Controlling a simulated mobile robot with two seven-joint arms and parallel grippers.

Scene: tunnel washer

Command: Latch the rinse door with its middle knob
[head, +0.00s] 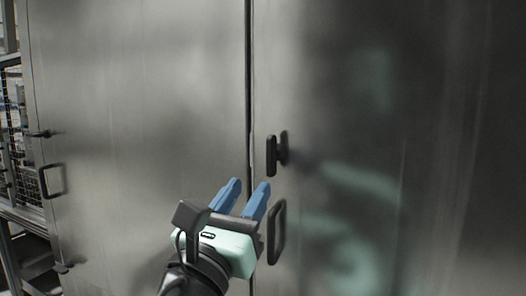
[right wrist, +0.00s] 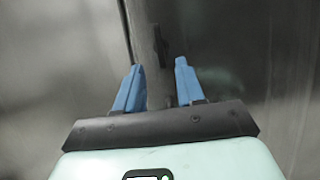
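A dark knob with an upright bar (head: 272,155) sits on the right-hand steel door panel (head: 400,120), just right of the vertical seam. It also shows as a dark upright shape in the right wrist view (right wrist: 157,42), beyond the fingertips. My right gripper (head: 251,188), with blue fingers, is open and empty, below and left of the knob and apart from it. In the right wrist view its fingers (right wrist: 160,66) stand apart with the steel front between them. My left gripper is not in view. Whether the knob is latched I cannot tell.
A dark loop handle (head: 277,232) is on the right panel below the knob, close beside my right gripper. The left panel (head: 140,90) has another loop handle (head: 52,181) and a small dark knob (head: 42,134) at its far edge. Metal racking (head: 12,150) stands at far left.

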